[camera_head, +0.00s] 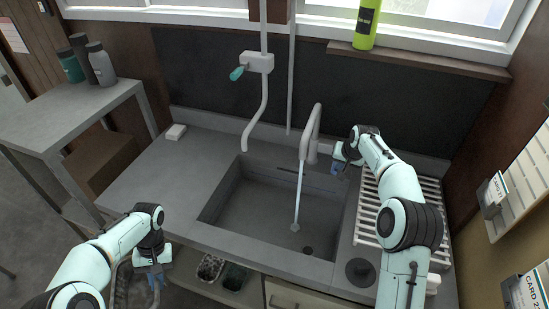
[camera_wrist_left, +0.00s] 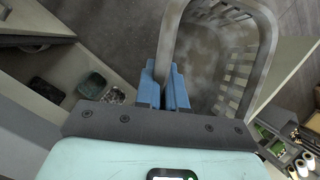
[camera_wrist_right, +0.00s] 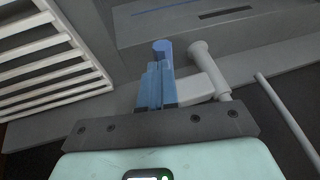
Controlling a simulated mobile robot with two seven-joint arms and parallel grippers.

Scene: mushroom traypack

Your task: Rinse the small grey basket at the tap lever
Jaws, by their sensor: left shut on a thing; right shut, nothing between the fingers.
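My left gripper (camera_head: 156,280) is low in front of the counter, left of the sink. In the left wrist view its blue fingers (camera_wrist_left: 164,90) are shut on the handle of the grey basket (camera_wrist_left: 236,75), which hangs off the counter. The basket is mostly hidden in the head view, with an edge (camera_head: 119,285) beside the arm. My right gripper (camera_head: 341,166) is shut and empty behind the sink, right of the tap (camera_head: 311,135). Water runs from the spout into the sink.
The sink (camera_head: 225,205) is empty apart from the water stream. A wall tap (camera_head: 258,63) with a teal lever hangs at the back. A white drying rack (camera_head: 369,215) lies right of the sink. Bottles (camera_head: 101,64) stand on a left side table. Dark containers (camera_head: 234,276) sit below the counter.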

